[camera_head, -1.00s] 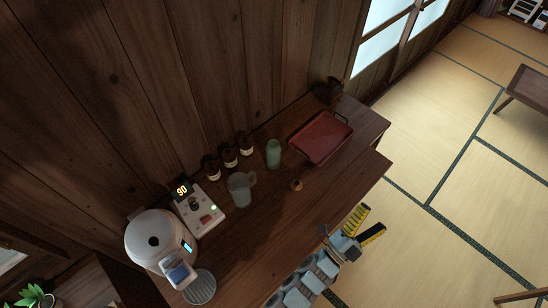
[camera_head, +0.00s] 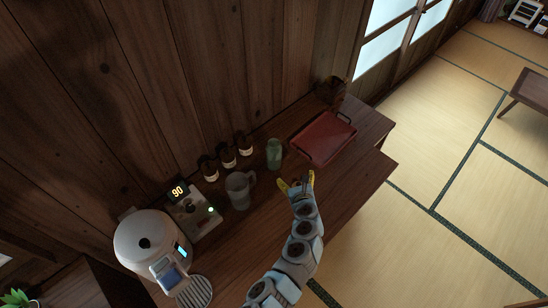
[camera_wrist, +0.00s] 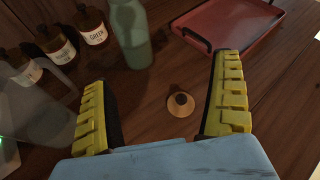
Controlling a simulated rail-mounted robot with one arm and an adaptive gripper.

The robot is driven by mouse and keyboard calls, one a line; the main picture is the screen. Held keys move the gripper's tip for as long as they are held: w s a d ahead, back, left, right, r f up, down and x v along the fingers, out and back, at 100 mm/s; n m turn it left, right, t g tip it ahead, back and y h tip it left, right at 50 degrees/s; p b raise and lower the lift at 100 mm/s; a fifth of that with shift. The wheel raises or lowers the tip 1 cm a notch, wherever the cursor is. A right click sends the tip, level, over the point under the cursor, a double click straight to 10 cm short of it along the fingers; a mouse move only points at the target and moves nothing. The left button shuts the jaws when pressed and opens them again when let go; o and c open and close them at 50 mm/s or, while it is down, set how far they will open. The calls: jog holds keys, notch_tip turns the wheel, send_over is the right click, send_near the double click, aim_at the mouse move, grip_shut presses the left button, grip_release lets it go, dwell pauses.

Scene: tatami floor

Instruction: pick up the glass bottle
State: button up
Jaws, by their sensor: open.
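The green glass bottle (camera_head: 274,154) stands upright on the wooden counter, between the glass mug and the red tray. In the wrist view the bottle (camera_wrist: 131,34) is just beyond my gripper, ahead of the space between the fingers and nearer the left one; its top is cut off by the frame edge. My gripper (camera_head: 297,184) is open and empty, with yellow padded fingers. In the wrist view my gripper (camera_wrist: 160,98) spans wide above the counter. A small round tan object with a dark knob (camera_wrist: 181,103) lies on the counter between the fingers.
A red tray (camera_head: 324,138) is right of the bottle. A glass mug (camera_head: 239,190) stands to the left. Several brown labelled bottles (camera_head: 228,156) line the wall. The counter (camera_head: 352,171) is bare at front right.

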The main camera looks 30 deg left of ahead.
jog(key=a+r+g+y, duration=0.1)
jog(key=a, duration=0.2)
jog(key=b, duration=0.4)
send_near(276, 155)
jog(key=shift+y, duration=0.3)
jog(key=shift+x, duration=2.55)
jog(key=shift+f+b+x, duration=0.2)
jog(key=shift+b+x, duration=0.8)
jog(key=shift+x, duration=0.15)
jog(key=shift+w+a+b, duration=0.15)
jog(key=shift+w+b, duration=0.15)
jog(key=shift+w+a+f+b, duration=0.35)
jog(key=shift+a+b, duration=0.1)
jog(key=shift+b, duration=0.25)
jog(key=shift+b+x, duration=1)
jog(key=shift+b, duration=0.05)
jog(key=shift+w+a+f+b, duration=0.2)
jog(key=shift+w+a+b, duration=0.25)
jog(key=shift+b, duration=0.3)
jog(key=shift+w+a+b, duration=0.15)
jog(key=shift+w+b, duration=0.15)
jog(key=shift+w, duration=0.05)
jog(key=shift+r, duration=0.1)
